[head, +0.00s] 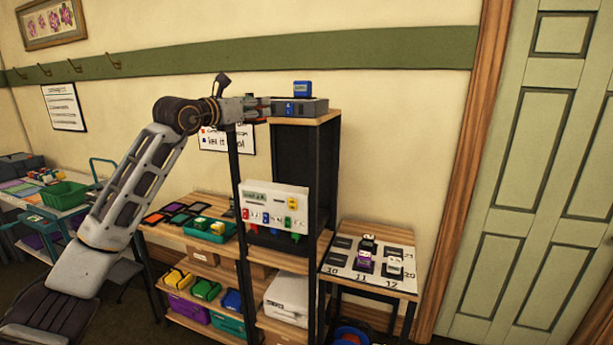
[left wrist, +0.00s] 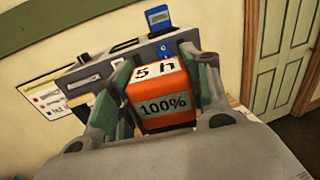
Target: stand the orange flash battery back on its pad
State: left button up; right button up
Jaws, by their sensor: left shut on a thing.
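My left gripper (head: 260,107) is at the top of the tall shelf, just left of a grey charger box (head: 313,107). In the left wrist view, the left gripper (left wrist: 165,90) is shut on the orange flash battery (left wrist: 166,92), one finger on each side. The battery's faces read "100%" and "5 h". In the head view the gripper mostly hides it. I cannot tell whether it touches the shelf top. Several dark pads with coloured faces (head: 178,219) lie on the low bench; I cannot tell which belongs to the battery. My right gripper is not in view.
A blue battery (head: 302,89) stands on the charger box. The shelf top (head: 326,118) is narrow, with little bare room. A teal tray (head: 222,234) sits on the bench below. A small table (head: 400,284) with numbered spots stands at right, before the door.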

pick_arm(q)
jog(key=s+d+f, duration=0.2)
jog(key=f, duration=0.9)
jog(key=s+d+f+h, duration=0.1)
jog(key=s+d+f, duration=0.1)
jog(key=f, duration=0.9)
jog(key=s+d+f, duration=0.1)
jog(key=s+f, duration=0.1)
jog(key=f, duration=0.8)
jog(key=s+a+f+n+t+y, duration=0.1)
jog(key=s+a+f+n+y, duration=0.2)
jog(key=s+f, duration=0.8)
jog(key=s+a+f+n+t+y, duration=0.1)
jog(key=s+a+f+n+y, duration=0.2)
jog(key=s+a+f+y, duration=0.4)
jog(key=shift+s+a+f, duration=1.3)
jog(key=shift+s+f, duration=0.8)
jog(key=shift+f, duration=2.4)
